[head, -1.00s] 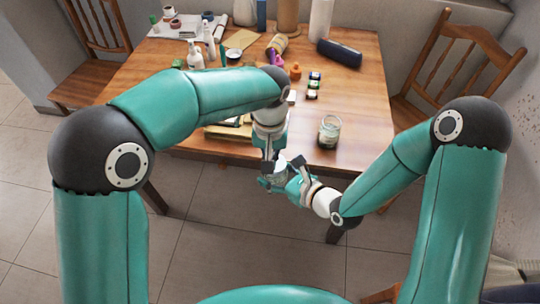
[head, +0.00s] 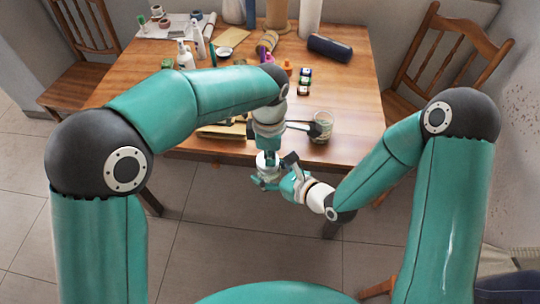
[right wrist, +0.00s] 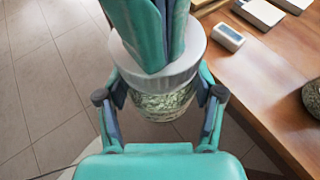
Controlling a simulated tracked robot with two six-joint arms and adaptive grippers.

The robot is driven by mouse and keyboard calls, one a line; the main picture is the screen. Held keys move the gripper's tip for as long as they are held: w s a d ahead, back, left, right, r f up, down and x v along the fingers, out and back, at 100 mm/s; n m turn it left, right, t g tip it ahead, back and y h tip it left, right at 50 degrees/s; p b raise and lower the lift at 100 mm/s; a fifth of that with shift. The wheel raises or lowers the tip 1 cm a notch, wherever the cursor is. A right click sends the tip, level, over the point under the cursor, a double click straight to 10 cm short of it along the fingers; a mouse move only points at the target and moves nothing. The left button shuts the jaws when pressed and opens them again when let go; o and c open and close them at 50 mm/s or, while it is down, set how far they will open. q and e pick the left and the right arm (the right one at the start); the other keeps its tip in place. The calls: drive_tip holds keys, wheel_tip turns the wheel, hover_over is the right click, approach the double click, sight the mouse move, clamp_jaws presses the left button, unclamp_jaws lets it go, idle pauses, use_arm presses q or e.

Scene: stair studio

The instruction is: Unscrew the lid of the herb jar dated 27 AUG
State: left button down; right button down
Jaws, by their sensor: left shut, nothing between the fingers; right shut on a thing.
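A glass jar of green herbs (right wrist: 160,102) with a wide pale lid (right wrist: 186,62) is in my right gripper (right wrist: 160,98), whose fingers are shut on its sides. It stands about upright, in the air off the table's front edge. In the head view the lid (head: 266,159) shows above my right gripper (head: 277,182). My left gripper (head: 267,152) points down over the lid. In the right wrist view its teal fingers (right wrist: 152,66) are together above the lid, with nothing between them; I cannot tell if they touch it. No date is readable.
Another glass jar (head: 323,127) stands near the front right of the wooden table (head: 350,90). Chairs flank the table. The floor in front is clear.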

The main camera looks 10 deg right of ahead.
use_arm(q)
drive_tip(key=shift+a+f, duration=0.2)
drive_tip(key=shift+f, duration=0.1)
drive_tip(key=c, duration=1.3)
unclamp_jaws()
drive_tip(key=shift+r, duration=0.1)
